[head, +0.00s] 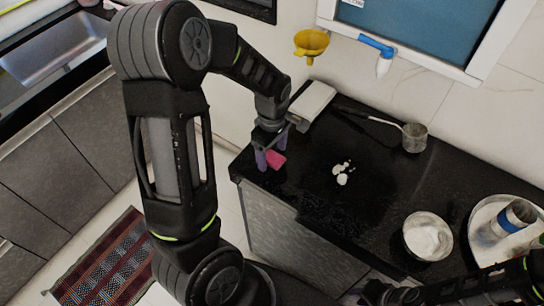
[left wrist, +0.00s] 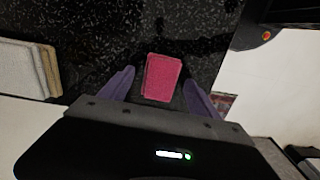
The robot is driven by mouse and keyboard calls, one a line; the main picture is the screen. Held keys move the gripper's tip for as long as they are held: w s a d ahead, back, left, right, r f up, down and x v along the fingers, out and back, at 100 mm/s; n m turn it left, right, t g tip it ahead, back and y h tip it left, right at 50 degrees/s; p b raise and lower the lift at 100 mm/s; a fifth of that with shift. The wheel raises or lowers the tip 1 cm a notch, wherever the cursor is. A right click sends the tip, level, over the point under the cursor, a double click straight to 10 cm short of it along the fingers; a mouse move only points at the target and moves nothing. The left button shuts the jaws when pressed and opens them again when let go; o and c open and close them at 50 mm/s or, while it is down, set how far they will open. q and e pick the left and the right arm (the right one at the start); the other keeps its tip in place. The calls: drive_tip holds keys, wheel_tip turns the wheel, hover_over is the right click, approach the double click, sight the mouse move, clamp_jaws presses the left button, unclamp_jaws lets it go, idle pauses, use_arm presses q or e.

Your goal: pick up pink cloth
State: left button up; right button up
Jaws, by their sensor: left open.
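The pink cloth (head: 276,159) lies on the black countertop near its left end in the head view. In the left wrist view the cloth (left wrist: 161,77) is a small pink rectangle between the fingertips. My left gripper (head: 270,162) is open, with its purple fingers over the counter on either side of the cloth; it also shows in the left wrist view (left wrist: 160,90). I cannot tell whether the fingers touch the cloth. My right arm shows at the lower right of the head view; its fingertips are not clear.
The black countertop (head: 300,190) ends close to the left gripper. A pale box-like block (head: 311,104) sits behind it. White pieces (head: 342,179), a metal ladle (head: 414,138), a bowl of white powder (head: 427,236) and a tray (head: 480,213) stand to the right.

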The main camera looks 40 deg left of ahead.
use_arm(q)
drive_tip(key=shift+c, duration=0.3)
drive_tip(key=c, duration=1.3)
